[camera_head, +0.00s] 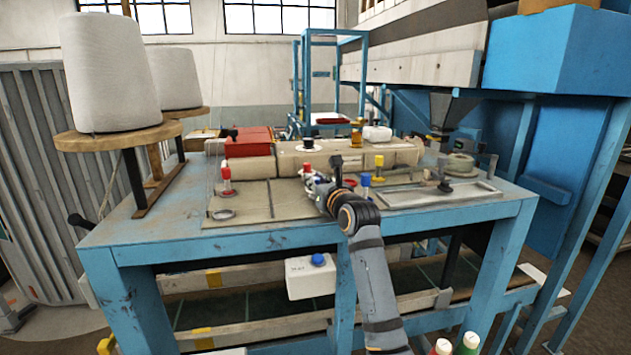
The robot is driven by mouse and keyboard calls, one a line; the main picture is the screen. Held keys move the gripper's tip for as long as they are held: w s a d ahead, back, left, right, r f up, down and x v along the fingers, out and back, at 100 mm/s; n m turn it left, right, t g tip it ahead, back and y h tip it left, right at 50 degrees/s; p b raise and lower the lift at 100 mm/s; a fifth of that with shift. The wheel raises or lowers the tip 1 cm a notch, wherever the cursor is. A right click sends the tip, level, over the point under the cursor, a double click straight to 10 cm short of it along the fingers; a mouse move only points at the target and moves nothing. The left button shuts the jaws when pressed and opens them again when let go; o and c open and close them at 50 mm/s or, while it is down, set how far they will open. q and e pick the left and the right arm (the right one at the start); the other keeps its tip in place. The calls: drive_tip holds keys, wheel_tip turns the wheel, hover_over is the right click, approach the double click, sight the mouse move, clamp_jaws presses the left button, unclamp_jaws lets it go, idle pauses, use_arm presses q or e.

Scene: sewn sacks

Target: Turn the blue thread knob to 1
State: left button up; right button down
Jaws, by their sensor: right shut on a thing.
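A blue knob (318,259) sits on the white box (311,279) at the table's front edge. Dark marks show on the box's face, too small to read, so I cannot tell the knob's setting. A second blue-topped piece (365,180) stands on the tabletop, just right of my right gripper. My right gripper (316,184) is above the middle of the table, away from the box. It is shut on a small part beside a red-topped peg (308,169); the gripper mostly hides what it holds. My left gripper is out of view.
Large white thread cones (105,75) stand at left. A shallow tray (478,190) lies at right.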

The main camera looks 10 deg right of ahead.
drive_tip(key=shift+f, duration=0.1)
idle(0.3)
drive_tip(key=c, duration=1.2)
unclamp_jaws()
drive_tip(key=shift+o, duration=0.2)
drive_tip(key=shift+s, duration=0.1)
drive_tip(key=s+d, duration=0.2)
drive_tip(key=s, duration=0.9)
drive_tip(key=shift+s, duration=0.4)
